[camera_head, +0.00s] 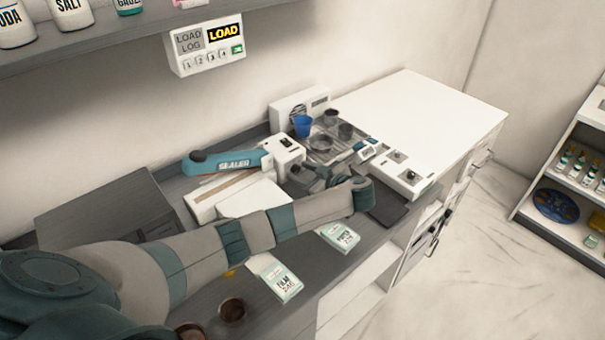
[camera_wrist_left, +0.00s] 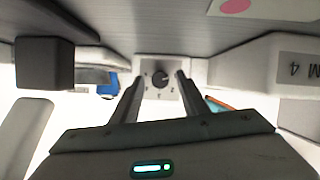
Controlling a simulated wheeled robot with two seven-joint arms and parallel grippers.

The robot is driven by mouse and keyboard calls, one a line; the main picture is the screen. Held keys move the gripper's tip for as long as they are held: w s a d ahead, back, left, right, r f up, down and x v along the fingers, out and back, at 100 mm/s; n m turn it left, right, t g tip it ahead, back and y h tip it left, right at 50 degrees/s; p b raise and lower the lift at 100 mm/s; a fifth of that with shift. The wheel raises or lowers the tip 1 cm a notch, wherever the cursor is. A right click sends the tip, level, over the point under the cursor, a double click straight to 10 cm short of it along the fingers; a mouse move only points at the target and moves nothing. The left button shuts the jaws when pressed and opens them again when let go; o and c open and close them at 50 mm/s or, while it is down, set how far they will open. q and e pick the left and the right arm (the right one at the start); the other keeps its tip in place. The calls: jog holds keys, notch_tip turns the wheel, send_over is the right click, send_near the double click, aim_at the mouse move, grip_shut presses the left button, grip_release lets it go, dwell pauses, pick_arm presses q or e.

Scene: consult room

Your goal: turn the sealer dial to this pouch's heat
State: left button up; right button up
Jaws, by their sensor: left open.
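The sealer (camera_head: 222,163) has a teal arm and a white base, and stands against the wall. Its white control box (camera_head: 287,150) is at the right end. In the left wrist view a black dial (camera_wrist_left: 160,78) sits on a white face with small marks, too small to read. My left gripper (camera_head: 312,178) is near the box; in the wrist view its two fingers (camera_wrist_left: 159,88) are apart, one on each side of the dial, with no clear contact. My right gripper is out of view.
A white device (camera_head: 402,175) is to the right. A LOAD LOG panel (camera_head: 208,45) hangs on the wall. The white counter top (camera_head: 410,110) at right is mostly clear.

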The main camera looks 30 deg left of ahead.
pick_arm(q)
grip_shut()
jog(key=shift+w+d+f+b, duration=0.1)
jog(key=shift+d+f+b, duration=0.05)
jog(key=shift+b, duration=0.3)
jog(key=shift+m+b, duration=0.4)
jog(key=shift+b, duration=0.25)
jog(key=shift+g, duration=0.4)
jog(key=shift+m+y, duration=0.3)
jog(key=shift+m, duration=0.2)
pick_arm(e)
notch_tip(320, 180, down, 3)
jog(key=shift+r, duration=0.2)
pick_arm(q)
grip_release()
